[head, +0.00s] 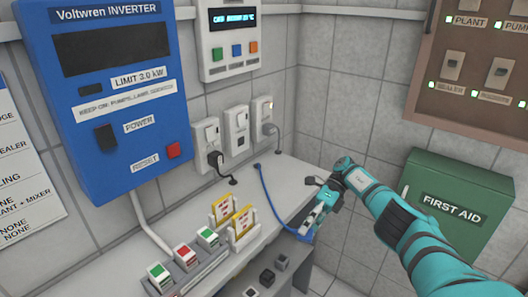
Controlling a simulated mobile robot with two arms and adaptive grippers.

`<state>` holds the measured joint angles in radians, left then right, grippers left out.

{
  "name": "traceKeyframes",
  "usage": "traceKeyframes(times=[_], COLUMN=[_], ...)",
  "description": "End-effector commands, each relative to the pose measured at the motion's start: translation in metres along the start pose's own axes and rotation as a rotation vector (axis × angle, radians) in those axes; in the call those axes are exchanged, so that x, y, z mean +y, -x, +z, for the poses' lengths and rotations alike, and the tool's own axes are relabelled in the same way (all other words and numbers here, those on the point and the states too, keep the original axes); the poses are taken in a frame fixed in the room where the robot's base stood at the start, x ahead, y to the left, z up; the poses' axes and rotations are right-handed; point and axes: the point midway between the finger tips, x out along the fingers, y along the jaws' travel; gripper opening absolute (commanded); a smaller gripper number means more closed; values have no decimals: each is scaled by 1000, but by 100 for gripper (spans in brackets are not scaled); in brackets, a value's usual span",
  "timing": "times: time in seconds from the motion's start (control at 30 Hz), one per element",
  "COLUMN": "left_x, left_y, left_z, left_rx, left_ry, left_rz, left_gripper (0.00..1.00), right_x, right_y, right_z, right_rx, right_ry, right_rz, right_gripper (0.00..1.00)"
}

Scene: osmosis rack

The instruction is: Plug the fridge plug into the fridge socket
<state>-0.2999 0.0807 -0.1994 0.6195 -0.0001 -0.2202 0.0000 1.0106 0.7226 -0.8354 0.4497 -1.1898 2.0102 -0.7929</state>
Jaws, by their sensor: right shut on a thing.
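My right gripper (309,226) is over the front edge of the counter and shut on a blue plug (305,237), which is partly hidden by the fingers. A blue cable (272,200) runs from the plug back to the counter top near the wall. Three wall sockets are in a row: the left one (205,133) has a black plug (215,159) at it, the right one (260,109) has a grey plug (269,128) at it, and the middle one (236,122) shows no plug. I cannot read which is the fridge socket. My left gripper is not in view.
A blue inverter (110,90) hangs left, a green first aid box (455,208) right.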

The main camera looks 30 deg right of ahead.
Motion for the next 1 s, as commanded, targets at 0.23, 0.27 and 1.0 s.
traceKeyframes(times=[0.23, 0.27, 1.0], left_x=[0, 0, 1], left_y=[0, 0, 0], left_z=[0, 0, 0], left_rx=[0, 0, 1], left_ry=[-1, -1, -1], left_rz=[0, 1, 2], left_gripper=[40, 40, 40], right_x=[-8, -9, -46], right_y=[9, 10, 131], right_z=[8, 8, 57], right_rx=[-119, -131, -1311], right_ry=[-69, -78, -609], right_rz=[-1, -1, -22], right_gripper=[11, 11, 11])
